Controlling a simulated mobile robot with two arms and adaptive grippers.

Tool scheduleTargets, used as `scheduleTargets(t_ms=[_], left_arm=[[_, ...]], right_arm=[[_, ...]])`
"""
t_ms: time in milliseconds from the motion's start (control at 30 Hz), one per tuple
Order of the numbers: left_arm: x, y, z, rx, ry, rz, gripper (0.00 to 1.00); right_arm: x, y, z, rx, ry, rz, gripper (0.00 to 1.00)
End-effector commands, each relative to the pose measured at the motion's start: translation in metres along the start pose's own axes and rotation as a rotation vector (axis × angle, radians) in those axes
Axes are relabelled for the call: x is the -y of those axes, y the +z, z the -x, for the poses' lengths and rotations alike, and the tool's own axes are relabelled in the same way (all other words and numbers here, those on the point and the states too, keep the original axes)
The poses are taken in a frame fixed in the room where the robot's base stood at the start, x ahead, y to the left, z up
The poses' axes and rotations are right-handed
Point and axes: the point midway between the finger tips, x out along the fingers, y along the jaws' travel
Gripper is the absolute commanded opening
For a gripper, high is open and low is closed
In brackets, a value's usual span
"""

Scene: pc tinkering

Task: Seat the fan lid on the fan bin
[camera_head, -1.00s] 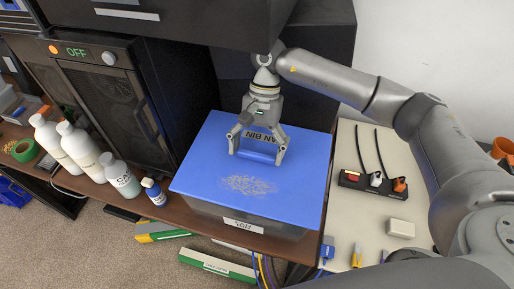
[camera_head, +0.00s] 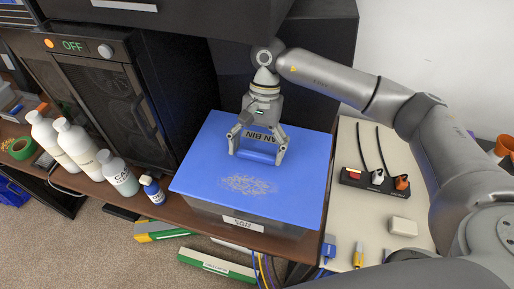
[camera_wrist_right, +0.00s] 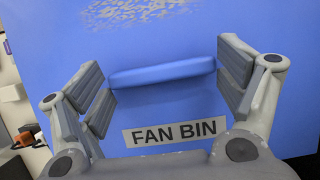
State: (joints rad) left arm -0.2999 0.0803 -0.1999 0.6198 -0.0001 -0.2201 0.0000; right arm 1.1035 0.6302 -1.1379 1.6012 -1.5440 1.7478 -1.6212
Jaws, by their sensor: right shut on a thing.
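The fan lid (camera_head: 205,172) is a flat blue panel with a raised blue bar handle, a "FAN BIN" label and a pale scuffed patch. It lies over the top of the fan bin (camera_head: 289,230), a dark box with a white label on its front. Whether the lid sits flush all round I cannot tell. My right gripper (camera_head: 258,154) is above the lid, shut on its handle. In the right wrist view, the gripper (camera_wrist_right: 168,88) has one finger at each end of the handle (camera_wrist_right: 162,73). My left gripper is out of view.
A black cabinet (camera_head: 135,100) with an "OFF" display stands left of the bin. A black holder with plugs (camera_head: 375,181) and a white box (camera_head: 403,227) are on the pale surface at right.

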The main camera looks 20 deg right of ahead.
Motion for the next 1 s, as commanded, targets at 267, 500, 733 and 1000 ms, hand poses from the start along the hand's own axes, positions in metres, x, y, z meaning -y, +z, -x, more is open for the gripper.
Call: scheduleTargets(t_ms=[267, 500, 733, 1000], left_arm=[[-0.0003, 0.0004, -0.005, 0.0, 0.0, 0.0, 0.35], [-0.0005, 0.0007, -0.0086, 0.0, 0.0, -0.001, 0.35], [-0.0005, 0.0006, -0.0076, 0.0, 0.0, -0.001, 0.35], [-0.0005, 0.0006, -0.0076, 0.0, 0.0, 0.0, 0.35]], right_arm=[[0.0, -0.0017, -0.0038, 0.0, -0.001, 0.0, 0.51], [0.0, -0.0029, -0.0068, 0.0, 0.0, 0.0, 0.51], [0.0, -0.0026, -0.006, 0.0, 0.0, 0.0, 0.96], [-0.0001, -0.0026, -0.0062, 0.0, 0.0, 0.0, 0.96]])
